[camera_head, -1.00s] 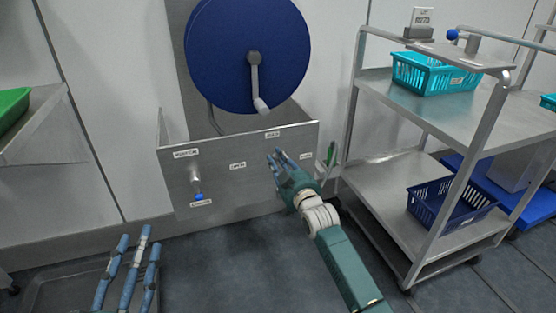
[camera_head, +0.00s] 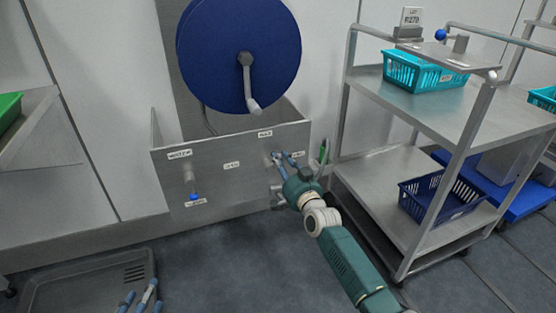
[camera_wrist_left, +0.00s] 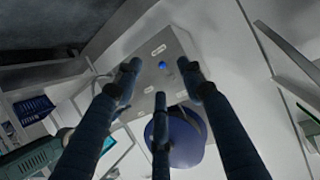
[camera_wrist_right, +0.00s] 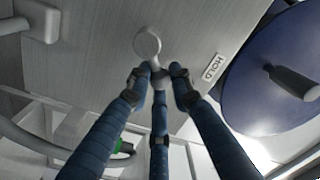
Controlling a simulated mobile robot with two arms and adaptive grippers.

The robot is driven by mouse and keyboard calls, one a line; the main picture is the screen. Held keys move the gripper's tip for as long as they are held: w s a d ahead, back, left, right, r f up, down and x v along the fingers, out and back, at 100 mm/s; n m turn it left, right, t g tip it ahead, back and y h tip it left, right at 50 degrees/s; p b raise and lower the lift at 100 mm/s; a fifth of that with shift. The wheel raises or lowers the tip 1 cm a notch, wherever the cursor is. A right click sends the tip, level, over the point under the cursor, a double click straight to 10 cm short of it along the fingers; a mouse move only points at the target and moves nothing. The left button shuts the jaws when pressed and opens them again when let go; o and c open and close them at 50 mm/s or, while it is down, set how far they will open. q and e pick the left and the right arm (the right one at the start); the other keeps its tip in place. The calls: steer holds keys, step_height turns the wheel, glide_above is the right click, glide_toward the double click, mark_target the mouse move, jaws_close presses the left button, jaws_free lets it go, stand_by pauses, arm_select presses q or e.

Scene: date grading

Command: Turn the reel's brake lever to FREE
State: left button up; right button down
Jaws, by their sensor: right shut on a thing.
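The blue reel (camera_head: 240,55) with a grey crank (camera_head: 249,85) hangs above a grey metal panel (camera_head: 225,190). My right gripper (camera_head: 283,158) is at the panel's right part, below the reel. In the right wrist view its fingers (camera_wrist_right: 160,80) are closed around the arm of a grey brake lever, whose round pivot (camera_wrist_right: 148,42) shows above them. A HOLD label (camera_wrist_right: 212,67) is beside the pivot. In the head view, the left label (camera_head: 232,165) and right label (camera_head: 298,154) are too blurred to read. My left gripper (camera_head: 140,300) is open and empty, low at left.
A knob with a blue tip (camera_head: 194,197) is on the panel's left part. A green-handled item (camera_head: 323,152) is at the panel's right edge. A steel cart (camera_head: 390,185) with a teal basket (camera_head: 420,72) and navy basket (camera_head: 440,195) stands close at right. A grey tray (camera_head: 60,285) lies at lower left.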

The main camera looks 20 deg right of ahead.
arm_select(q)
step_height(320, 180, up, 18)
steer(key=w+d+t+h+b, duration=0.1)
steer(key=d+t+h+b, duration=0.1)
steer(key=t, duration=0.6)
steer(key=shift+w+d+t+h+b, duration=0.3)
steer(key=shift+h+b, duration=0.2)
steer(key=shift+b, duration=0.1)
arm_select(e)
steer(key=shift+d+f+m, duration=0.25)
steer(key=shift+f+m, duration=0.25)
steer(key=shift+m, duration=1)
steer(key=shift+d+f+m, duration=0.25)
steer(key=shift+f+m, duration=0.25)
steer(key=shift+m, duration=1)
steer(key=shift+d+f+m, duration=0.25)
steer(key=shift+f+m, duration=0.25)
steer(key=shift+m, duration=1)
arm_select(q)
steer(key=shift+f, duration=0.1)
arm_select(e)
steer(key=c, duration=1.5)
jaws_free()
steer(key=shift+f, duration=0.1)
steer(key=shift+c, duration=0.2)
arm_select(q)
steer(key=shift+d+m, duration=0.1)
steer(key=shift+m, duration=0.2)
arm_select(e)
steer(key=shift+s, duration=0.1)
